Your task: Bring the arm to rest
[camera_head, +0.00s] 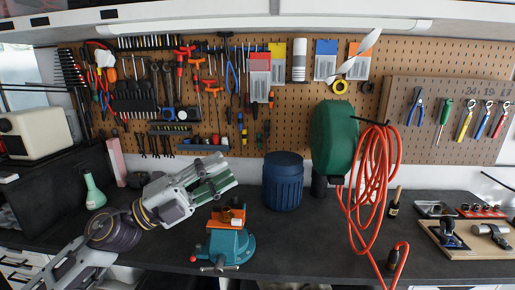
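My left gripper (230,171) is over the middle-left of the workbench (300,245), its arm coming in from the lower left. Its grey fingers point right and slightly up and look spread apart. Something green shows between or behind the fingers; I cannot tell what it is, and I see no clear hold on it. My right gripper and arm are not in view.
A teal vise (232,246) with an orange top stands just below the gripper. A blue barrel (283,182) is to its right. A green hose reel (334,138) with a red hose (371,180) hangs farther right. A green funnel bottle (94,193) stands left. Tools hang on the pegboard (300,110).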

